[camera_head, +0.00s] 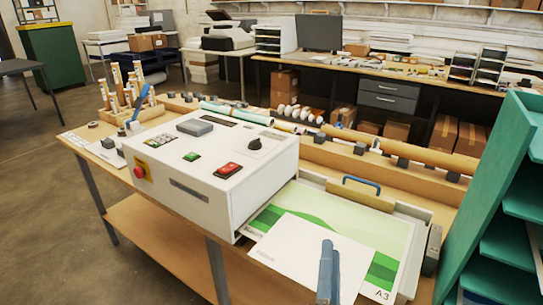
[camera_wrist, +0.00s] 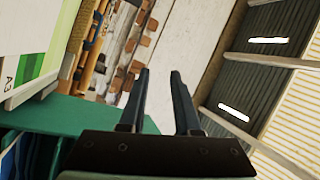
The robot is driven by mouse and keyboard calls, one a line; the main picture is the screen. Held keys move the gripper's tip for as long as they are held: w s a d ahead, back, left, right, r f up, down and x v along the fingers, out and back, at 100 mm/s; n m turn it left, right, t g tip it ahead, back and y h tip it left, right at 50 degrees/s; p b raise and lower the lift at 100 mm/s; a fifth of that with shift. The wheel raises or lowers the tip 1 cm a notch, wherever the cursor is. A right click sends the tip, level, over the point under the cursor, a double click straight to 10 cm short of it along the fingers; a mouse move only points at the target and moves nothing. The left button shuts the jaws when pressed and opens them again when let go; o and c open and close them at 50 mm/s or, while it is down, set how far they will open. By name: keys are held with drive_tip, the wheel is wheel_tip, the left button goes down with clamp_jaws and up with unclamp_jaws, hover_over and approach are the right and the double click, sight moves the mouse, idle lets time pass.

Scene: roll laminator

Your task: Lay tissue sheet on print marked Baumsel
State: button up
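A white sheet (camera_head: 308,254) with a tiny, unreadable mark lies over a green and white sheet marked A3 (camera_head: 395,245). The A3 sheet also shows at the left of the wrist view (camera_wrist: 45,62). I cannot read Baumsel anywhere, nor tell whether the white sheet is the tissue or a print. My gripper's blue-grey fingers (camera_head: 328,272) appear in front of the white sheet in the head view; contact cannot be told. In the wrist view my gripper (camera_wrist: 160,75) is open, with nothing between its fingers.
A white roll laminator (camera_head: 215,160) stands left of the sheets on a wooden table (camera_head: 165,230). Long rolls (camera_head: 400,150) lie along the back. A teal shelf unit (camera_head: 500,190) stands close on the right, and a blue handle (camera_head: 361,182) is behind the sheets.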

drive_tip(key=w+a+r+n+t+y, duration=0.1)
drive_tip(key=a+r+n+t, duration=0.15)
drive_tip(key=r, duration=0.65)
drive_tip(key=a+r+n+t+y, duration=0.15)
drive_tip(key=r+n, duration=0.25)
drive_tip(key=r, duration=0.6)
drive_tip(key=s+a+r+n+t, duration=0.1)
drive_tip(key=s+a+r+n, duration=0.1)
drive_tip(key=r, duration=0.5)
drive_tip(key=s+a+r+n+t+y, duration=0.1)
drive_tip(key=s+a+r+n, duration=0.1)
drive_tip(key=s+r, duration=0.3)
drive_tip(key=s+a+r+n+t, duration=0.1)
drive_tip(key=s+r+n, duration=0.3)
drive_tip(key=r, duration=0.5)
drive_tip(key=shift+a+r+n, duration=0.15)
drive_tip(key=shift+a+n, duration=0.2)
drive_tip(key=shift+a, duration=0.15)
drive_tip(key=shift+y, duration=0.25)
drive_tip(key=shift+c, duration=0.2)
